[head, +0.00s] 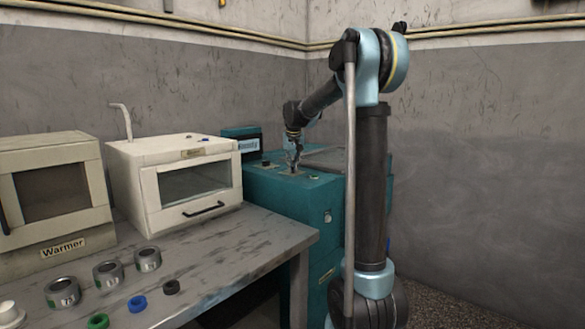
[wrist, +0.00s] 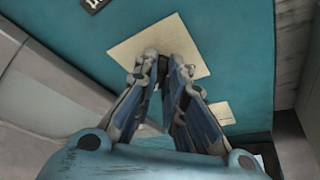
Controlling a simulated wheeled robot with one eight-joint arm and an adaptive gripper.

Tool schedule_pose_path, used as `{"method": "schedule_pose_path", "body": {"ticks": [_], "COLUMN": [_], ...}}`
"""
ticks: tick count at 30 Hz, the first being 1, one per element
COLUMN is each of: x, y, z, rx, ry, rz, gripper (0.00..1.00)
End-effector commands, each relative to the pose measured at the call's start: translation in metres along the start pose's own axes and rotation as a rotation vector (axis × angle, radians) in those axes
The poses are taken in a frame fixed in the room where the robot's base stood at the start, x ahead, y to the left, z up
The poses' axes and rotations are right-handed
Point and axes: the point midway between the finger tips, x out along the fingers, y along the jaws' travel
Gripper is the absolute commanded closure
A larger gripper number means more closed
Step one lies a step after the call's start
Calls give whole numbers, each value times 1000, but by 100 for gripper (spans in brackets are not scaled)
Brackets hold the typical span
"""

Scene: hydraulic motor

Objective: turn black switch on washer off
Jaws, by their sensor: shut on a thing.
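The teal washer (head: 290,200) stands in the corner to the right of the bench. My gripper (head: 294,163) reaches down onto its top, at a small pale plate. In the wrist view, the fingertips of my gripper (wrist: 160,66) are close together over the cream plate (wrist: 126,49) on the teal surface (wrist: 235,45). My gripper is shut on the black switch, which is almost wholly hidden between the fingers. I cannot tell the switch's position.
A small black knob (head: 266,162) sits on the washer top, left of my gripper. A teal box with a sign (head: 247,145) stands behind. A white oven (head: 150,190) and a warmer (head: 60,190) stand on the grey bench (head: 225,265), with metal cans and coloured rings in front.

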Motion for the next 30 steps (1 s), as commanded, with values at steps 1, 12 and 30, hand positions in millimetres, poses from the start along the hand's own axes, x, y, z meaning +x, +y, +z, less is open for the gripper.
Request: {"method": "schedule_pose_path", "body": {"ticks": [1, 12, 30], "x": [0, 0, 1], "y": [0, 2, 10], "z": [0, 0, -4], "rx": [-1, -102, -597], "ry": [0, 0, 2], "rz": [-1, -44, -249], "gripper": [100, 100, 100]}}
